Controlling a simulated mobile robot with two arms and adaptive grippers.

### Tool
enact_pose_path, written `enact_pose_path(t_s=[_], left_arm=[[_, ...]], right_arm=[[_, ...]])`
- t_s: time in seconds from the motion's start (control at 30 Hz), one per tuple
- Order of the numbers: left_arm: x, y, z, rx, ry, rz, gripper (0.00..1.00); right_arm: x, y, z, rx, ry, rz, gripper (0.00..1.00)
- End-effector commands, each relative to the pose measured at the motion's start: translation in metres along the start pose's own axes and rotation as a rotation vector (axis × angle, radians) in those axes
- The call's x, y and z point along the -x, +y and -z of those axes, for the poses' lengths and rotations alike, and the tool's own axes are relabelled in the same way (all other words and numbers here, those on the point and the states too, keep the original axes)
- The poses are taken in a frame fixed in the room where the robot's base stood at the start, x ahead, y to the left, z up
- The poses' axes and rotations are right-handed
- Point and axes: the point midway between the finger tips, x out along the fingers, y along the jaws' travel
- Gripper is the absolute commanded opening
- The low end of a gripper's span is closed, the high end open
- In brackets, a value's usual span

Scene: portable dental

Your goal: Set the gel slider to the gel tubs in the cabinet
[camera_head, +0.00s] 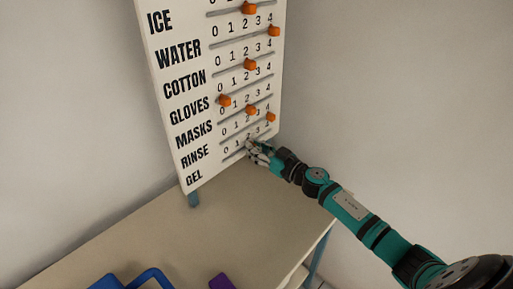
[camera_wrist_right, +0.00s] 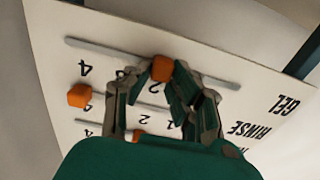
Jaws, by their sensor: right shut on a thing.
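The white board (camera_head: 187,115) has labelled rows from ICE down to GEL, each with a track and an orange knob. The GEL knob (camera_wrist_right: 162,68) sits near the middle of the lowest track (camera_wrist_right: 100,48) in the right wrist view, where the board appears upside down. My right gripper (camera_head: 256,148) is at the GEL row, its fingertips (camera_wrist_right: 163,74) shut on that knob. The fingers hide most numbers beside the GEL track, so the exact setting is unclear. In the head view the gripper hides the knob. My left gripper, the cabinet and the gel tubs are not in view.
The RINSE knob (camera_wrist_right: 80,96) is near the 4 end, close to my right gripper. The board stands over a beige table (camera_head: 190,235). A blue object (camera_head: 150,277) and a purple object (camera_head: 222,281) are at its front. Walls stand behind.

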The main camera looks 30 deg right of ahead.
Motion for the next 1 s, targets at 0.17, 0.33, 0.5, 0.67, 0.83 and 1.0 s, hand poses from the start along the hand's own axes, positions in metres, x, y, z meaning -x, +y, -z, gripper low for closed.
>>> enact_pose_path(t_s=[0.17,0.33,0.5,0.67,0.83,1.0], left_arm=[[0.0,0.0,0.001,0.0,0.001,0.0,0.56],[0.008,-0.001,0.002,0.0,0.003,0.0,0.56],[0.027,-0.001,0.006,0.0,0.006,0.001,0.56],[0.028,-0.001,0.006,0.0,0.007,0.001,0.56],[0.027,-0.001,0.006,0.0,0.006,0.001,0.56],[0.027,-0.001,0.006,0.0,0.006,0.0,0.56]], right_arm=[[0.0,0.0,0.0,0.001,0.0,0.0,0.0],[0.0,-0.009,0.003,-0.003,0.0,0.003,0.0],[0.0,-0.038,0.004,-0.004,0.0,0.003,0.0],[0.0,-0.046,0.001,0.001,0.001,0.0,0.0],[0.0,-0.045,0.001,0.002,0.002,0.0,0.0],[0.0,-0.045,0.001,0.002,0.001,0.0,0.38]])
